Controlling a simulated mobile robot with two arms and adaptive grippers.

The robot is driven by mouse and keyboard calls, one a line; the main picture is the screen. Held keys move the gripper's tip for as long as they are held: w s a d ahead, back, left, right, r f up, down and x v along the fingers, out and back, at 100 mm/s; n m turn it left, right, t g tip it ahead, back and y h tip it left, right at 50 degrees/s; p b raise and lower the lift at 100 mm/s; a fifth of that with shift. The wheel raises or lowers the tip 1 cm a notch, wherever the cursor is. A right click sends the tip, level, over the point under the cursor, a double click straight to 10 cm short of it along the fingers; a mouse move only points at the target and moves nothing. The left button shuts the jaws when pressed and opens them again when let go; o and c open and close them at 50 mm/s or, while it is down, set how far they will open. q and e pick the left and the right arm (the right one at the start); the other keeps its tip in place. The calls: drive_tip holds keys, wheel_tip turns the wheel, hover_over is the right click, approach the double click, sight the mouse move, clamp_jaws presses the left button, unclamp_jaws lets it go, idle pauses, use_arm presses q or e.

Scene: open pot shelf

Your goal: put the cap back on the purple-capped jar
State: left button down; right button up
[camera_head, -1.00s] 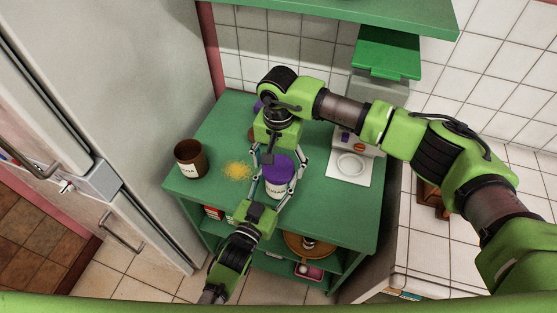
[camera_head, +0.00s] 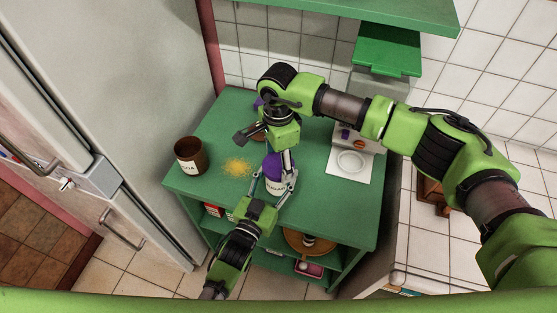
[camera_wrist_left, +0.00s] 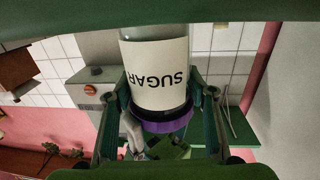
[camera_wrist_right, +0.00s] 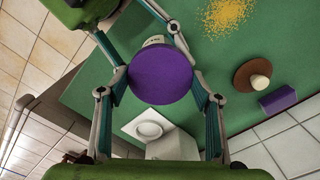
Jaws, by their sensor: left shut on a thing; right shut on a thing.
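The jar (camera_head: 276,187), labelled SUGAR, stands upright on the green shelf top. Its label also shows in the left wrist view (camera_wrist_left: 157,75). My left gripper (camera_head: 273,184) is shut around the jar's body. The purple cap (camera_head: 273,165) sits at the jar's mouth, and its rim shows there in the left wrist view (camera_wrist_left: 165,123). My right gripper (camera_wrist_right: 163,82) is above the jar, shut on the cap's sides. The cap's round top (camera_wrist_right: 161,75) hides most of the jar in the right wrist view. I cannot tell whether the cap is fully tight.
An open brown pot (camera_head: 190,157) stands at the left of the shelf top (camera_head: 215,135), near spilled yellow grains (camera_head: 238,167). A brown lid with a pale knob (camera_wrist_right: 252,78) and a purple block (camera_wrist_right: 278,102) lie behind. A white scale (camera_head: 348,166) is at right.

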drive_tip(key=m, duration=0.5)
drive_tip(key=shift+m, duration=0.4)
drive_tip(key=m, duration=0.3)
drive_tip(key=shift+m, duration=0.3)
drive_tip(key=m, duration=0.5)
drive_tip(key=shift+m, duration=0.3)
drive_tip(key=m, duration=0.4)
drive_tip(key=o, duration=1.3)
wheel_tip(320, 180, up, 12)
drive_tip(key=shift+f, duration=0.1)
